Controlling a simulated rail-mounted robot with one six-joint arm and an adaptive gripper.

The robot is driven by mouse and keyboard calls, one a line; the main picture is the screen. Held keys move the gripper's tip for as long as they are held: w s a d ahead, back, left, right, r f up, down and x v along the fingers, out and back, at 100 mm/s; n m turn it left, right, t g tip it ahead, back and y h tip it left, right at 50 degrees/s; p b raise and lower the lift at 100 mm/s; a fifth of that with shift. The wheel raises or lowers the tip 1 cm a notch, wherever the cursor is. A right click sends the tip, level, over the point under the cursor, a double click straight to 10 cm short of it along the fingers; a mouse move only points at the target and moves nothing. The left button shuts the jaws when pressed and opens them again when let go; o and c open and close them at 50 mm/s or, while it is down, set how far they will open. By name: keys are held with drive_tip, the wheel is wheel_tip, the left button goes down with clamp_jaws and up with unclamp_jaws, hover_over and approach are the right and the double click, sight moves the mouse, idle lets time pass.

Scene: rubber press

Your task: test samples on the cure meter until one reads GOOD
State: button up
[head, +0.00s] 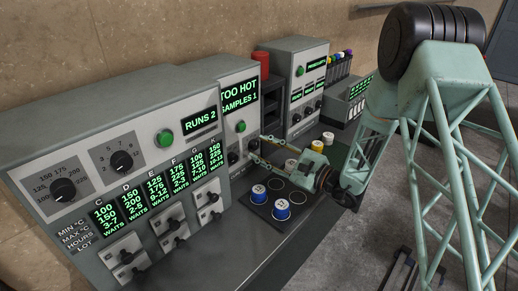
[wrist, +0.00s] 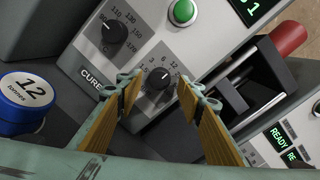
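The cure meter (head: 238,123) stands right of the large grey panel in the head view. Its display (head: 239,95) reads TOO HOT, SAMPLES 1. In the wrist view its face shows a green button (wrist: 183,12), an upper temperature knob (wrist: 115,36) and a lower knob (wrist: 157,79) marked 3, 6, 12. My gripper (head: 257,152) is at the meter's front. In the wrist view my gripper (wrist: 160,95) is open and empty, with one finger on each side of the lower knob. Whether they touch it cannot be told. A blue can labelled 12 tonnes (wrist: 25,105) is at left.
The large panel (head: 90,165) shows RUNS 2 and cure windows. A red cylinder (head: 262,64) and a tube rack (head: 340,66) are beyond.

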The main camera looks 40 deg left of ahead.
drive_tip(key=shift+a, duration=0.8)
drive_tip(key=c, duration=0.8)
drive_tip(key=shift+c, duration=0.2)
